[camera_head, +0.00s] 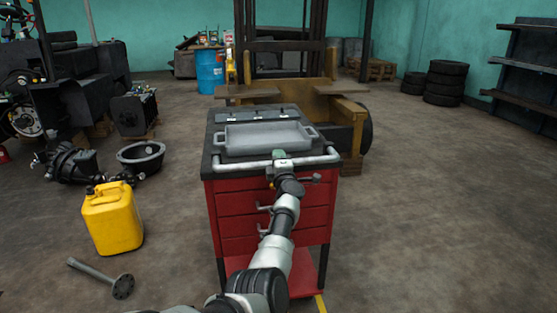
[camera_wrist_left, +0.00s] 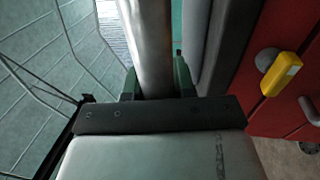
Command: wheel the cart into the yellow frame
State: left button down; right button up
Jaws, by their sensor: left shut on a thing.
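The cart (camera_head: 232,225) is a red tool cabinet with drawers, a dark top and a low shelf. It stands upright in the middle of the head view. A grey handle bar (camera_head: 232,163) runs along its near edge. My left gripper (camera_head: 279,161) is shut on this bar, right of its middle. In the left wrist view the bar (camera_wrist_left: 147,35) passes between the fingers of my left gripper (camera_wrist_left: 155,85). A short yellow floor line (camera_head: 320,303) shows by the cart's near right foot; any other sides of a frame are hidden or out of view. My right gripper is not in view.
A grey tray (camera_head: 263,137) lies on the cart top. The stripped forklift (camera_head: 345,110) stands close behind the cart. A yellow canister (camera_head: 112,218) and a flanged shaft (camera_head: 100,277) are on the floor at left. The floor at right is clear up to the tires (camera_head: 446,83).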

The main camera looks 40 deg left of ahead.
pick_arm(q)
jog(key=shift+f, duration=0.25)
jog(key=c, duration=0.9)
grip_release()
jog(key=shift+a+r, duration=0.1)
jog(key=shift+a, duration=0.05)
jog(key=p+v, duration=0.2)
jog(key=v, duration=0.9)
jog(key=shift+a, duration=0.1)
